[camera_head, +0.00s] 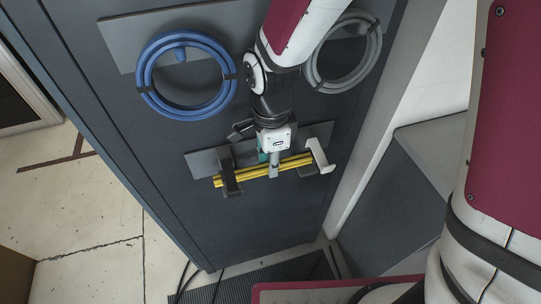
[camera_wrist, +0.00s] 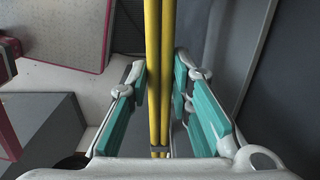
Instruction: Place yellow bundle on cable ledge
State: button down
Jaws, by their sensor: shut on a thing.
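The yellow bundle (camera_head: 248,174) is a set of thin yellow rods bound by a grey band, lying nearly level across the front of the dark panel. My gripper (camera_head: 272,160) is shut on it near its middle. In the wrist view the yellow bundle (camera_wrist: 160,60) runs between the teal-padded fingers of my gripper (camera_wrist: 163,85). The cable ledge (camera_head: 202,163) is a grey plate with a dark bracket near the bundle's left end and a pale bracket near its right end. I cannot tell whether the bundle rests on the brackets or just above them.
A blue cable coil (camera_head: 148,72) hangs on the panel at upper left, and a grey coil (camera_head: 372,62) hangs at upper right. A grey box-like surface (camera_head: 395,200) stands right of the panel. Dark cables and a ribbed mat (camera_head: 265,283) lie on the floor below.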

jog(key=shift+f+b, duration=0.95)
jog(key=shift+f, duration=0.4)
jog(key=shift+f, duration=0.2)
jog(key=c, duration=1.4)
grip_release()
jog(key=shift+c, duration=0.2)
jog(key=shift+r, duration=0.15)
notch_tip(320, 180, up, 8)
jog(key=shift+f+p, duration=0.2)
jog(key=shift+p, duration=0.3)
jog(key=shift+s, duration=0.1)
